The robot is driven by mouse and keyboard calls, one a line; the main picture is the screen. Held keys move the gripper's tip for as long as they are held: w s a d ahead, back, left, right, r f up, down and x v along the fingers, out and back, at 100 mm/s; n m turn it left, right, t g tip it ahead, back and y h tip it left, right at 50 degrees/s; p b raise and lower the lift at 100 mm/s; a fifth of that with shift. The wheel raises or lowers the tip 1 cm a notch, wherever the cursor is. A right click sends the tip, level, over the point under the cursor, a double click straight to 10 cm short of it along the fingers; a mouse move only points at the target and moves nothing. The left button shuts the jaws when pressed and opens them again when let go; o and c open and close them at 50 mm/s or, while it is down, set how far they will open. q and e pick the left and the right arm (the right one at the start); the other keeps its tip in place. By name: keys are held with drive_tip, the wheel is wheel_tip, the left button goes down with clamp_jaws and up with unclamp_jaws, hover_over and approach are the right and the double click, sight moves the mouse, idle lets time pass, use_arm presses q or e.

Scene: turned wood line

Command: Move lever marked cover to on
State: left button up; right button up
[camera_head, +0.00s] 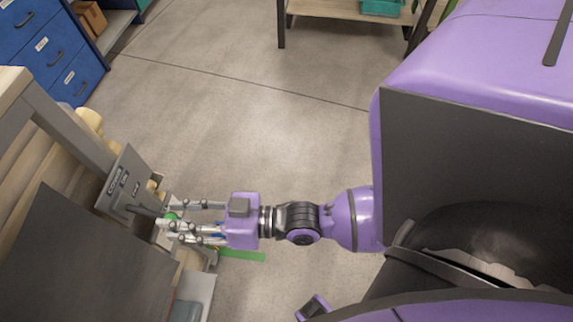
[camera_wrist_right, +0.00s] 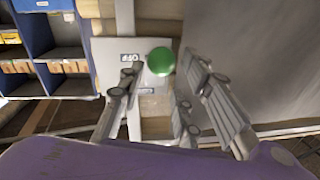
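The lever's green ball knob (camera_head: 170,217) is at the end of a dark lever arm (camera_head: 145,211) beside a grey label plate (camera_head: 125,180). One label on the plate appears to read COVER; the smaller ones are hard to read. My right gripper (camera_head: 178,220) is at the knob, with its fingers pointing left. In the right wrist view the green knob (camera_wrist_right: 161,61) shows between the fingertips, with a gap on either side, so the right gripper (camera_wrist_right: 162,75) is open around it. My left gripper is not in view.
A wooden bench frame (camera_head: 60,135) and a dark panel (camera_head: 85,265) stand at the left. Blue drawers (camera_head: 45,50) are at the upper left, a shelf table (camera_head: 350,10) at the top. A green strip (camera_head: 243,256) lies below the right gripper. The middle floor is clear.

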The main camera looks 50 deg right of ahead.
sight(164, 217)
drive_tip(key=shift+x, duration=2.65)
drive_tip(key=shift+w, duration=0.1)
clamp_jaws()
